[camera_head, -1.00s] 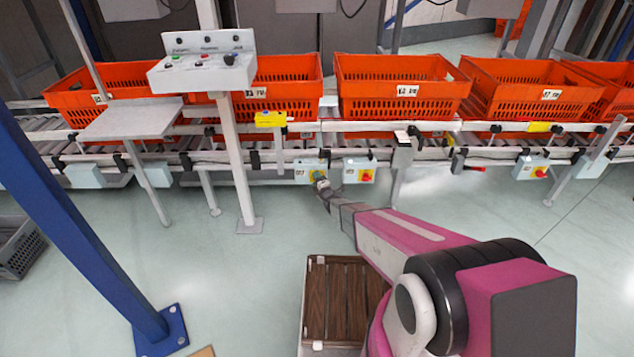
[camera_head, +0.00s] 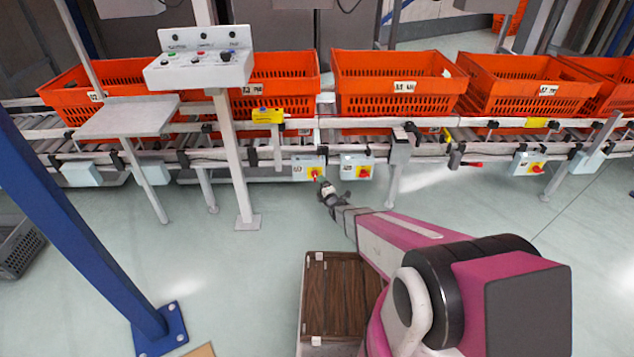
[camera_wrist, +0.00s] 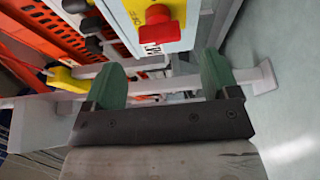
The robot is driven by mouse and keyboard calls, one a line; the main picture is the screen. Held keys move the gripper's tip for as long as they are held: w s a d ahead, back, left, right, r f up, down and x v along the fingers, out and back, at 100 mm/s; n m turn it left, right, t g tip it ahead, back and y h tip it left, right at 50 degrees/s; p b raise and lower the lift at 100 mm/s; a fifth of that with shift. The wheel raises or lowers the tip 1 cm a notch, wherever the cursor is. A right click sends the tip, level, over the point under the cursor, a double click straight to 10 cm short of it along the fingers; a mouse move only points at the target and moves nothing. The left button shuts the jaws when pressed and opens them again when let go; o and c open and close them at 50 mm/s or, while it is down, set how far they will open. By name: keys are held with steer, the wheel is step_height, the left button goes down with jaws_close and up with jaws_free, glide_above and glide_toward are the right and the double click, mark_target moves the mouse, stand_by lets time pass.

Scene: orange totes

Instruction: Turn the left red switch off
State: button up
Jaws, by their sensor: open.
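The left red switch (camera_head: 315,174) is a red knob on a yellow plate, on a light grey box (camera_head: 299,172) under the conveyor rail. A similar box with another red switch (camera_head: 364,173) hangs to its right. My gripper (camera_head: 324,184) is just below and right of the left switch, apart from it. In the wrist view, a red knob (camera_wrist: 158,14) on a yellow plate sits at the top, beyond the fingertips. My gripper's green fingers (camera_wrist: 160,70) are spread with nothing between them. The knob's exact turn angle is hard to tell.
Orange totes (camera_head: 395,108) stand on the roller conveyor above the switches. A white post carries a control panel (camera_head: 200,72) at the left. A blue post (camera_head: 85,210) stands nearer at the left. The floor (camera_head: 255,270) below the switches is clear.

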steer(key=v, duration=0.3)
steer(key=shift+s+d, duration=0.15)
steer(key=shift+s, duration=0.1)
steer(key=s+d+r+m+g+h, duration=0.4)
steer(key=d+r+m+g+h, duration=0.25)
steer(key=d+r+m, duration=0.4)
steer(key=s+d+r+m+g, duration=0.2)
steer(key=s+r+m+g, duration=0.1)
steer(key=s, duration=0.4)
steer(key=s+d+r+m+g+h, duration=0.1)
steer(key=s+d+r+m+g, duration=0.2)
steer(key=s+r+m, duration=0.1)
steer(key=s+d+r+m+g, duration=0.3)
steer(key=s+m, duration=0.3)
steer(key=s, duration=0.3)
steer(key=shift+s+r+g, duration=0.3)
steer(key=shift+r+g, duration=0.05)
steer(key=shift+r, duration=0.5)
steer(key=shift+d, duration=0.15)
